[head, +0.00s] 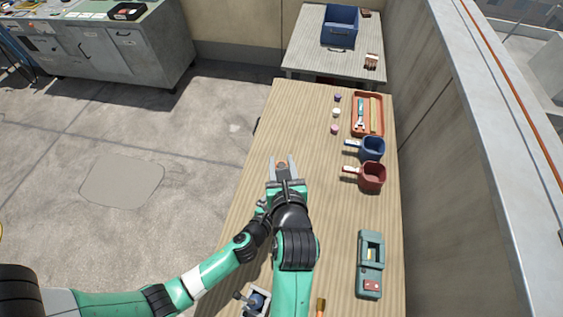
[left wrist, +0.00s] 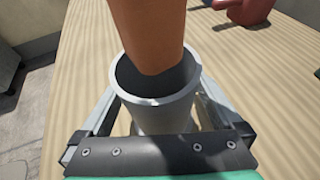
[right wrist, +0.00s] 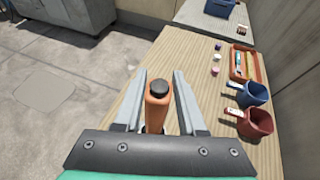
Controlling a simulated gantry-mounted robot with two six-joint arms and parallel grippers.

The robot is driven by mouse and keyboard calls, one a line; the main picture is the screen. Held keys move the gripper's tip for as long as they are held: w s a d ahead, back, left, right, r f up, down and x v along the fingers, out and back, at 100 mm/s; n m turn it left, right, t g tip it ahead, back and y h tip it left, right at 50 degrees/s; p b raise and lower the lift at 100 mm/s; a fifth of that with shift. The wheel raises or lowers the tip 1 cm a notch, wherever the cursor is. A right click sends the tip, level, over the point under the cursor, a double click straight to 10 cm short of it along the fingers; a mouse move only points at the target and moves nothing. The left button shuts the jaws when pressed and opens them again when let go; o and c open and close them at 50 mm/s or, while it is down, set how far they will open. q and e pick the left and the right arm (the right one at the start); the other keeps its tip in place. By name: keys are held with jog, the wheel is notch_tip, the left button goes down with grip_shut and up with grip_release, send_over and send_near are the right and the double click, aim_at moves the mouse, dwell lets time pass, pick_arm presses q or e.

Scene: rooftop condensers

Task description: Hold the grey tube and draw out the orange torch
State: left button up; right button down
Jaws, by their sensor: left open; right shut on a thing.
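The grey tube (left wrist: 163,120) stands upright in the left wrist view, between the fingers of my left gripper (left wrist: 163,100). Those fingers are open, one on each side of it. The orange torch (left wrist: 152,30) rises above the tube, its lower end at the tube's mouth; how deep it sits I cannot tell exactly. My right gripper (right wrist: 158,92) is shut on the torch (right wrist: 157,105), whose dark round end points up toward the camera. In the head view the right gripper (head: 283,162) is over the table's left half and hides the tube and most of the left gripper.
To the right stand a red mug (head: 373,177), a blue mug (head: 372,149) and an orange tray (head: 367,101) with tools. A green device (head: 370,263) lies nearer. A second table (head: 310,45) with a blue bin (head: 340,27) is beyond. The wooden table (head: 325,215) is clear between.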

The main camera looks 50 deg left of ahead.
pick_arm(q)
jog(key=p+v, duration=0.2)
jog(key=v, duration=0.6)
pick_arm(e)
notch_tip(320, 180, up, 3)
jog(key=shift+r, duration=0.1)
